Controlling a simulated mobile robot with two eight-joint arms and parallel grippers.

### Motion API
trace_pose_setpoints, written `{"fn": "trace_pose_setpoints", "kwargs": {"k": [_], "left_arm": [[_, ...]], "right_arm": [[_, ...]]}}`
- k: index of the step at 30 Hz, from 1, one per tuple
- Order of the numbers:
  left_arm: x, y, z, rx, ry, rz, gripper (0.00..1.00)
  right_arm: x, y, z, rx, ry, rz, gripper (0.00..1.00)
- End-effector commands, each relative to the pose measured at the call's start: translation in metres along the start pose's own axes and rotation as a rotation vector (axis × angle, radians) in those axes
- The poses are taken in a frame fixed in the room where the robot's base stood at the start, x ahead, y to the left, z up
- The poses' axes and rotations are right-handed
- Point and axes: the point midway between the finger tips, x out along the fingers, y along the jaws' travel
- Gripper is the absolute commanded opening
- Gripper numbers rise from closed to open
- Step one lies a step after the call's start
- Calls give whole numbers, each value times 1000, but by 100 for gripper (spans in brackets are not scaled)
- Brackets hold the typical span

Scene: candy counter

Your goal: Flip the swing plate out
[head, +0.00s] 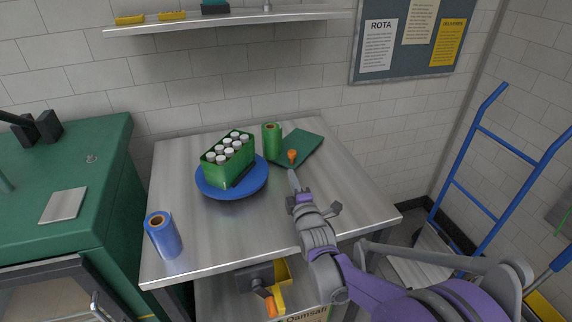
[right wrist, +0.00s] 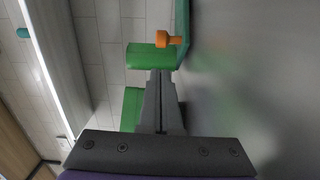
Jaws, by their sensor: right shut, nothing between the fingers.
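A flat dark green plate (head: 304,146) lies on the steel table, right of a green roll, and looks like the swing plate. An orange knob (head: 292,155) stands at its near left edge. My right gripper (head: 292,174) is shut and empty, its tips just on the near side of the knob. In the right wrist view the shut fingers (right wrist: 160,74) point toward the green roll (right wrist: 148,57) and the orange knob (right wrist: 168,40), with an edge of the plate (right wrist: 183,28) behind. I cannot tell whether the tips touch anything. My left gripper is not in view.
A blue round stand (head: 215,190) bears a green box (head: 240,168) of white-capped tubes, left of my right gripper. A blue roll (head: 163,235) stands at the table's front left. The table's (head: 350,200) right side is clear. A blue hand truck (head: 463,190) stands at right.

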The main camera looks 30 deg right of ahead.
Motion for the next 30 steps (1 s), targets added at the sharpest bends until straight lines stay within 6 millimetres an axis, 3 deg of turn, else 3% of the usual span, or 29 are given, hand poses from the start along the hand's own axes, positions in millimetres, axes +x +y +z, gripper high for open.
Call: {"fn": "trace_pose_setpoints", "kwargs": {"k": [15, 21, 30], "left_arm": [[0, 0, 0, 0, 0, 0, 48], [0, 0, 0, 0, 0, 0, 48], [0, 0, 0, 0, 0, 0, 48]], "right_arm": [[83, 0, 0, 0, 0, -1, 0], [95, 0, 0, 1, 0, -1, 0], [96, 0, 0, 1, 0, -1, 0]]}}
